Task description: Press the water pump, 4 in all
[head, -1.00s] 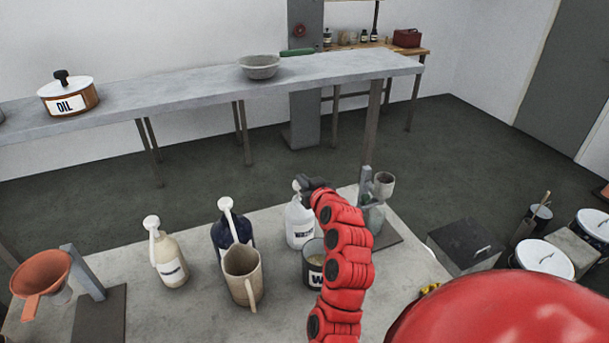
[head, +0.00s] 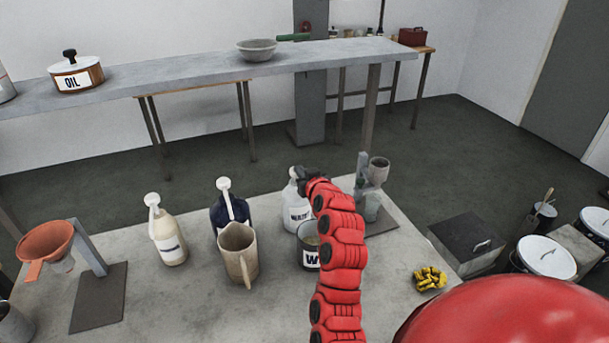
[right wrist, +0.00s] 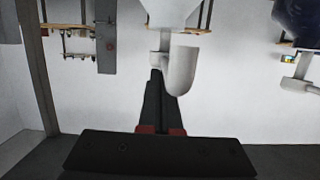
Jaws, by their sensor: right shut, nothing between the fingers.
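The right gripper is shut and empty, at the pump head. In the right wrist view, which is upside down, the pump (right wrist: 182,72) lies right by the dark closed fingers (right wrist: 155,82); whether they touch cannot be told. The pump seems low on the bottle. My left gripper is not in view.
A dark blue pump bottle (head: 228,214), a cream pump bottle (head: 170,242) and a beige jug (head: 237,256) stand to the left. A dark pot (head: 308,252) is in front of the water bottle. A grey funnel on a stand (head: 379,170) is at the right.

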